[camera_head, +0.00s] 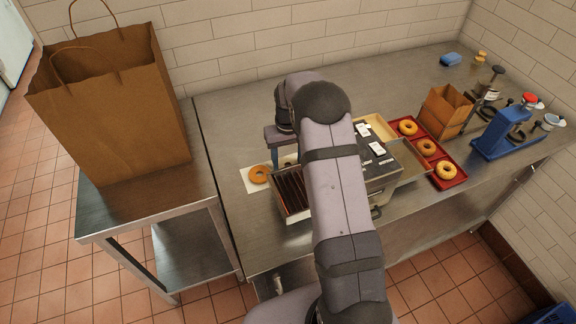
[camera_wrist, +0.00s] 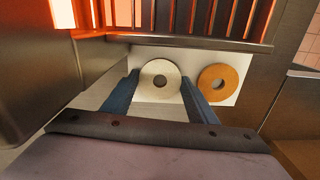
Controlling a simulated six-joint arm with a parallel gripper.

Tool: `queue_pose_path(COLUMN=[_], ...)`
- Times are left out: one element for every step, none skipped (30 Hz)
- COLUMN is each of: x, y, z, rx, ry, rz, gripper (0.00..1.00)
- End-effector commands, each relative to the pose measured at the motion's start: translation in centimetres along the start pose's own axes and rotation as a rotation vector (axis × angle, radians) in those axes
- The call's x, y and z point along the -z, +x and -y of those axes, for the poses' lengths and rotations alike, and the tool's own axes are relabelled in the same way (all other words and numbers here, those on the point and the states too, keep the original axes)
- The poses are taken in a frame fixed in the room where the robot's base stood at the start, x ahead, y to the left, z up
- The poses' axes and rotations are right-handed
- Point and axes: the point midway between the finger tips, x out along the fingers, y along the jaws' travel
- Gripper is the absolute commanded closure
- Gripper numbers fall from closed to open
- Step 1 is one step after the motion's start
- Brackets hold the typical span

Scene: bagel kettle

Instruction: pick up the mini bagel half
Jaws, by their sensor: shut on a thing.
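In the wrist view, a pale mini bagel half (camera_wrist: 160,82) with its cut face showing sits between the two blue fingers of my gripper (camera_wrist: 160,88). The fingers are closed on its left and right sides. Behind it is a white sheet (camera_wrist: 184,58); I cannot tell whether the held half touches it. A second, browned bagel half (camera_wrist: 216,84) lies on the sheet to the right, apart from the fingers. In the head view this browned half (camera_head: 258,174) lies left of my arm, and the held half is hidden.
A toaster with glowing slats (camera_wrist: 190,18) stands close by the gripper, its dark metal housing (camera_wrist: 85,80) on the left. In the head view, a red tray (camera_head: 437,159) with bagels, a small paper bag (camera_head: 446,111) and a blue clamp-like device (camera_head: 503,132) are at right.

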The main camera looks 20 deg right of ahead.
Motion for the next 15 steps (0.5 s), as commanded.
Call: queue_pose_path(x=[0.0, 0.0, 0.0, 0.0, 0.0, 0.0, 0.1, 0.1, 0.1, 0.2, 0.1, 0.2, 0.2, 0.2, 0.2], y=[0.0, 0.0, 0.0, -0.1, -0.1, -0.2, -0.3, -0.5, -0.8, -1.1, -1.4, -1.9, -2.4, -2.8, -3.5], z=[0.0, 0.0, 0.0, 0.0, 0.0, 0.0, 0.0, 0.0, 0.0, 0.0, 0.0, 0.0, 0.0, 0.0, 0.0], rx=[0.000, 0.000, 0.000, 0.000, 0.000, 0.000, 0.000, 0.000, 0.000, 0.000, 0.000, -0.001, -0.001, -0.001, -0.001], ry=[0.000, 0.000, 0.000, 0.000, 0.000, 0.000, 0.000, 0.000, 0.000, 0.000, 0.000, 0.000, 0.000, 0.000, 0.000], rz=[0.000, 0.000, 0.000, -0.001, -0.001, -0.001, -0.002, -0.003, -0.004, -0.005, -0.004, -0.006, -0.006, -0.006, -0.007], gripper=[0.68, 0.68, 0.68, 0.68, 0.68, 0.68, 0.68, 0.68, 0.68, 0.68, 0.68, 0.68, 0.68, 0.68, 0.68])
